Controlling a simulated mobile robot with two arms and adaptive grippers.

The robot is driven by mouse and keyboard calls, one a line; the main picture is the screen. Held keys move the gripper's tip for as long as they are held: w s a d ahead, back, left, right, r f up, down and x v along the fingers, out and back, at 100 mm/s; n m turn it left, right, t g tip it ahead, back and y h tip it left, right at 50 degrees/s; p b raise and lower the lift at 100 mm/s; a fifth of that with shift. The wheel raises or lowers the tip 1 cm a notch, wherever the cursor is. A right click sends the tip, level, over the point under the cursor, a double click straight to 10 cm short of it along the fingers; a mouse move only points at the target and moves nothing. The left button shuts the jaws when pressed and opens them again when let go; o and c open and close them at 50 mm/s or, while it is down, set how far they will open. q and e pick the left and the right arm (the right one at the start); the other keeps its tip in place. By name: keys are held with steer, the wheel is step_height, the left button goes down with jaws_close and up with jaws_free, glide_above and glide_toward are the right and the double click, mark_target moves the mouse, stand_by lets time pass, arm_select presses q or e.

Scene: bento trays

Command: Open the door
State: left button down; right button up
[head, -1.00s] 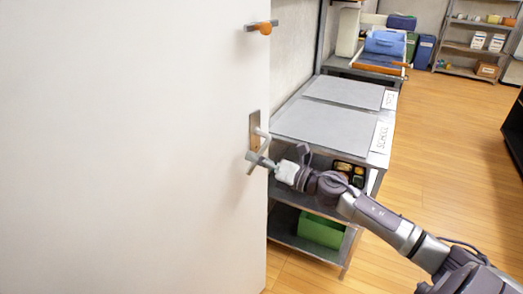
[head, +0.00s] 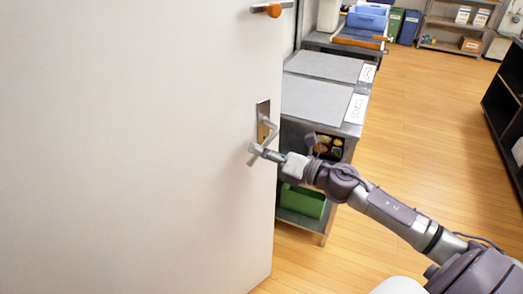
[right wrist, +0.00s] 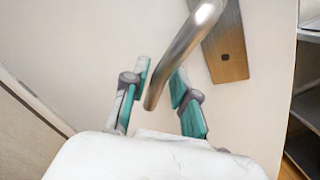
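A white door (head: 130,150) fills the left half of the head view, and the room shows past its right edge. A metal lever handle (head: 270,131) is mounted on a brownish plate near that edge; the lever also shows in the right wrist view (right wrist: 185,42). My right gripper (head: 258,152) is at the handle. In the right wrist view, the lever's end lies between its two teal-padded fingers (right wrist: 160,88), which stand apart with gaps beside the lever. My left gripper is not in view.
An orange-knobbed latch (head: 273,9) is on the door above the handle. A grey metal table (head: 310,98) with a green bin (head: 302,201) below stands just beyond the door's edge. Wooden floor (head: 420,130) is clear to the right. A dark shelf (head: 505,115) stands at the far right.

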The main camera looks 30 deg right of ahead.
steer(key=shift+o, duration=0.6)
steer(key=shift+s, duration=0.15)
steer(key=v, duration=1.1)
steer(key=shift+s+d, duration=0.3)
steer(key=shift+c, duration=0.2)
